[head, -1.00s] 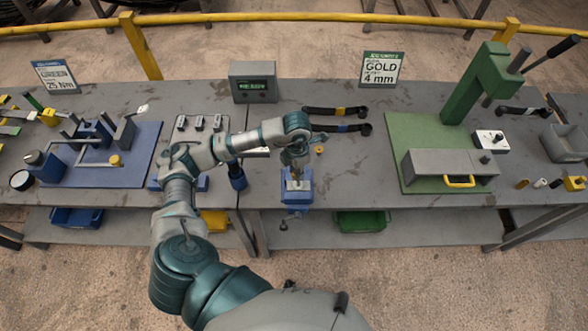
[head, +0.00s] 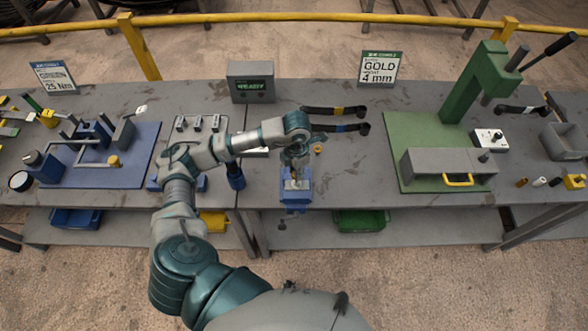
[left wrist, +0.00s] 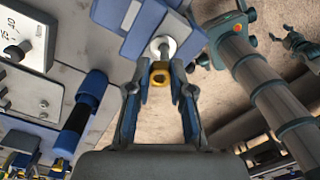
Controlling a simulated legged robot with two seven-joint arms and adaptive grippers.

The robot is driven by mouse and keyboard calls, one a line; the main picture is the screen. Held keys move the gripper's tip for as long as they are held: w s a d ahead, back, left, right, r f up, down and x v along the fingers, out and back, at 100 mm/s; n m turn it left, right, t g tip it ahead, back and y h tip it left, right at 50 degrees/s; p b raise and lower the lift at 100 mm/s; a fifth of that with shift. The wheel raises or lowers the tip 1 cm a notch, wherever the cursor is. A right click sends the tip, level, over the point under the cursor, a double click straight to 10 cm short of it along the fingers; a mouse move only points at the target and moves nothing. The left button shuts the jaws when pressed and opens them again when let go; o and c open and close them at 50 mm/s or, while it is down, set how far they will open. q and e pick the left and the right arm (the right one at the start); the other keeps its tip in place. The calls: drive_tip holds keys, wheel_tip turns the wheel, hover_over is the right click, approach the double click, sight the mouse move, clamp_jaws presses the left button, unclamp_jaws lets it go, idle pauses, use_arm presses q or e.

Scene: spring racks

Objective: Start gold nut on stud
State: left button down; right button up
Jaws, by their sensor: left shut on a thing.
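My left gripper (head: 297,166) is over the blue vise (head: 296,200) at the front edge of the table. In the left wrist view, my left gripper (left wrist: 161,76) is shut on the gold nut (left wrist: 160,73). The pale round end of the stud (left wrist: 163,47) shows just beyond the nut, in front of the blue vise (left wrist: 150,22). I cannot tell whether the nut touches the stud's thread. In the left wrist view, what looks like my right gripper (left wrist: 301,46) hangs over the floor, too small to read.
A small yellow ring (head: 318,149) lies right of my left gripper. Two dark spring strips (head: 335,111) lie behind it. A grey display box (head: 251,82) stands at the back. A blue-handled tool (head: 236,176) is left of the vise. A green press (head: 470,95) stands right.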

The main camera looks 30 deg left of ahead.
use_arm(q)
drive_tip(key=shift+d, duration=0.7)
drive_tip(key=shift+a, duration=0.2)
drive_tip(key=shift+d, duration=0.15)
drive_tip(key=shift+d+f, duration=0.1)
drive_tip(key=shift+d, duration=0.1)
drive_tip(key=shift+f+b, duration=0.25)
drive_tip(key=shift+b, duration=0.2)
drive_tip(key=shift+a, duration=0.1)
use_arm(e)
drive_tip(key=shift+d+f, duration=0.5)
drive_tip(key=shift+d, duration=0.35)
use_arm(q)
drive_tip(key=shift+r, duration=0.15)
drive_tip(key=shift+a+r, duration=0.15)
drive_tip(key=shift+r, duration=0.15)
use_arm(e)
drive_tip(key=shift+a+r, duration=0.2)
